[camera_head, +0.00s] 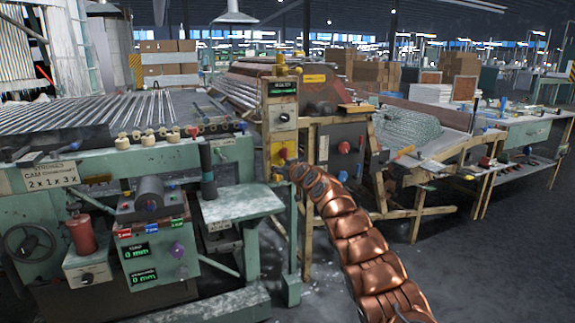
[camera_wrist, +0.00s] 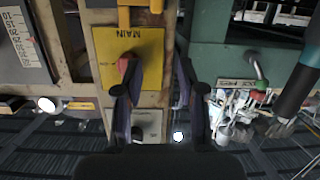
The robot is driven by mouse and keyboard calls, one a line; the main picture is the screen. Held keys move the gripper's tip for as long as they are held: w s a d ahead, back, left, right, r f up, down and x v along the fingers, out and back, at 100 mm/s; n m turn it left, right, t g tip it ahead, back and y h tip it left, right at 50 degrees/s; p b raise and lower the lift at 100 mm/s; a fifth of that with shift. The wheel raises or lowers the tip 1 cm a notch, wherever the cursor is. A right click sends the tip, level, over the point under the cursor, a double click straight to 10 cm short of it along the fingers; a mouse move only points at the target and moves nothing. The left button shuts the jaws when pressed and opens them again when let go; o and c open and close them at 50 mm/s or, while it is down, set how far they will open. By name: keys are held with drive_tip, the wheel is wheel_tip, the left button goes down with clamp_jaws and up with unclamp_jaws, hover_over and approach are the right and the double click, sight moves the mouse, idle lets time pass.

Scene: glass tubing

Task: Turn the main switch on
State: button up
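The main switch is a red knob (camera_wrist: 124,63) on a yellow plate (camera_wrist: 146,42) marked MAIN, which appears upside down in the wrist view. In the head view the yellow plate (camera_head: 284,136) is on the front of a tall post box, with the red knob (camera_head: 282,154) low on it. My gripper (camera_wrist: 156,72) is open, its two dark fingers spread in front of the plate. The left finger overlaps part of the knob; whether it touches cannot be told. Nothing is between the fingers. In the head view my copper arm reaches up to just below the plate, with the gripper small there.
A green control panel (camera_head: 157,250) with displays and a handwheel (camera_head: 28,242) are at left. A green bench top (camera_head: 240,205) juts out nearby. The floor at right is clear.

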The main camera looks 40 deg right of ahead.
sight(287, 155)
drive_tip(key=s+d+r+m+t+h+b, duration=0.1)
drive_tip(key=s+d+r+t, duration=0.1)
drive_tip(key=s+d+r, duration=0.15)
drive_tip(key=shift+f+x, duration=0.15)
drive_tip(key=shift+x, duration=1.15)
drive_tip(key=shift+f+x, duration=0.2)
drive_tip(key=shift+x, duration=1.15)
drive_tip(key=shift+w+d+r+p, duration=0.15)
drive_tip(key=shift+w+p, duration=0.25)
drive_tip(key=shift+w, duration=0.25)
drive_tip(key=shift+w+d, duration=0.2)
drive_tip(key=shift+w, duration=0.2)
drive_tip(key=shift+w, duration=0.1)
drive_tip(key=shift+c, duration=0.2)
clamp_jaws()
